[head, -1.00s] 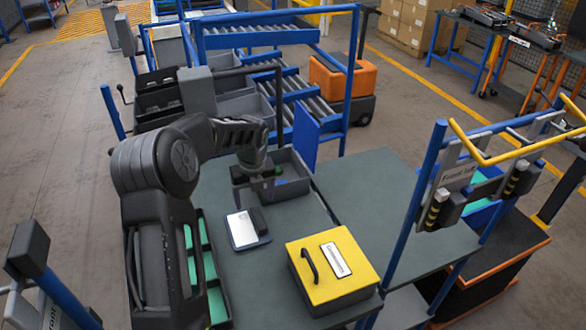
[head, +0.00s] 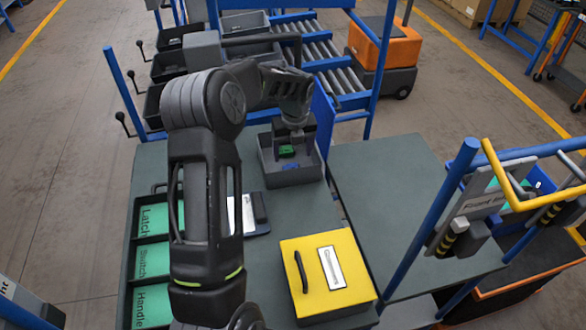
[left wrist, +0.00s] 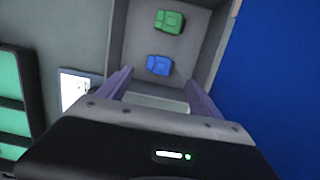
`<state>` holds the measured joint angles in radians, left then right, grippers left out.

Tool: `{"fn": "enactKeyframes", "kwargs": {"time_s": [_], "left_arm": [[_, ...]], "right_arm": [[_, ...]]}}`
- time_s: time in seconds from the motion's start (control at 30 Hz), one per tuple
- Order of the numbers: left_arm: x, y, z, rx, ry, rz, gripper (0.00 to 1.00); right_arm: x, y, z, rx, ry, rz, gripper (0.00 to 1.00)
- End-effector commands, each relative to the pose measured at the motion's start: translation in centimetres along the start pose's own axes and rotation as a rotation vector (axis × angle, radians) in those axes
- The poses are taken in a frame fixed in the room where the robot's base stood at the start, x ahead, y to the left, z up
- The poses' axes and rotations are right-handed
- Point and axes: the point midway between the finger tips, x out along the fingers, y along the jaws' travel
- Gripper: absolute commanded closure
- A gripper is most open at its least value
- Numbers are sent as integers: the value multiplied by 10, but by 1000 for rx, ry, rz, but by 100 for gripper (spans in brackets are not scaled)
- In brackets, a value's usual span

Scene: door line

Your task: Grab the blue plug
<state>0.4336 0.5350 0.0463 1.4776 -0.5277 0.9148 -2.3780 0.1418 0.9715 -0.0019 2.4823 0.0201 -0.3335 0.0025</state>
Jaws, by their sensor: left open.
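The blue plug (left wrist: 159,65) lies on the floor of a grey bin, near the open end of my gripper in the left wrist view. It also shows as a small blue shape in the head view (head: 289,166). A green plug (left wrist: 169,21) lies beyond it in the same bin and shows in the head view (head: 287,151). The grey bin (head: 291,179) stands on the table. My left gripper (left wrist: 154,88) is open and empty, its two fingers apart above the bin. In the head view the left arm hides part of the gripper. My right gripper is not in view.
A yellow box with a handle (head: 318,302) and a white tablet-like device (head: 245,214) are on the table (head: 265,258). A green-lined tray with labels (head: 153,261) is at left. A blue panel (head: 322,113) stands right beside the bin.

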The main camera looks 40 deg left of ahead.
Motion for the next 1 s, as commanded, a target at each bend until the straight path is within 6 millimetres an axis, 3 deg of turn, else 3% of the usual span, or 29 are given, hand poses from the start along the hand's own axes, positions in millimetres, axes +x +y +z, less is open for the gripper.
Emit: {"fn": "enactKeyframes", "kwargs": {"time_s": [0.2, 0.57, 0.67, 0.83, 1.0], "left_arm": [[21, 0, 0, 0, 1, 1, 25], [26, 0, 0, 0, 1, 1, 25], [38, 0, 0, 0, 3, 2, 25], [68, 0, 1, -1, 2, 2, 25], [74, 0, 2, -1, 0, 1, 25]], "right_arm": [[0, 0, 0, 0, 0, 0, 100], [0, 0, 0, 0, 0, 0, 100], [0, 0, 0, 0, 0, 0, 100], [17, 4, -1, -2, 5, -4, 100], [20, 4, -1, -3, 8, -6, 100]]}}
